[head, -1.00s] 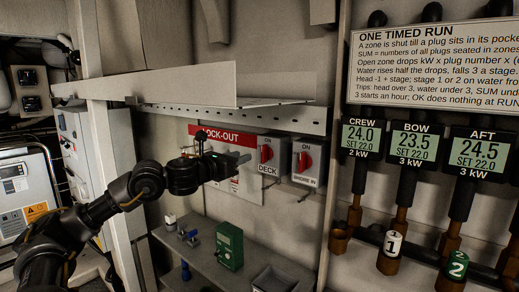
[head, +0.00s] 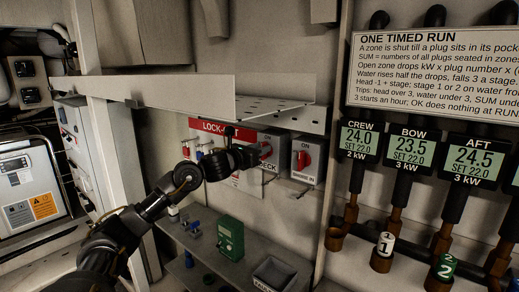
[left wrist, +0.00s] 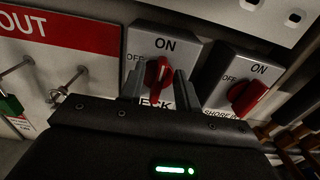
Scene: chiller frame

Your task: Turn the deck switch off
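The deck switch is a grey box with a red knob (left wrist: 153,76) and ON and OFF labels. In the left wrist view the knob points roughly up toward ON. My left gripper (left wrist: 158,86) has its fingers on either side of this knob, apart, with gaps showing between them and the knob. In the head view the left gripper (head: 257,156) is right in front of the deck switch (head: 270,140) and hides part of it and its label. My right gripper is not in view.
The shore switch (head: 304,157), a similar box with a red knob, sits close on the right. The red LOCK-OUT board (left wrist: 60,30) with hooks is on the left. A perforated metal shelf (head: 285,117) overhangs above. A green box (head: 230,238) and a tray (head: 274,274) are below.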

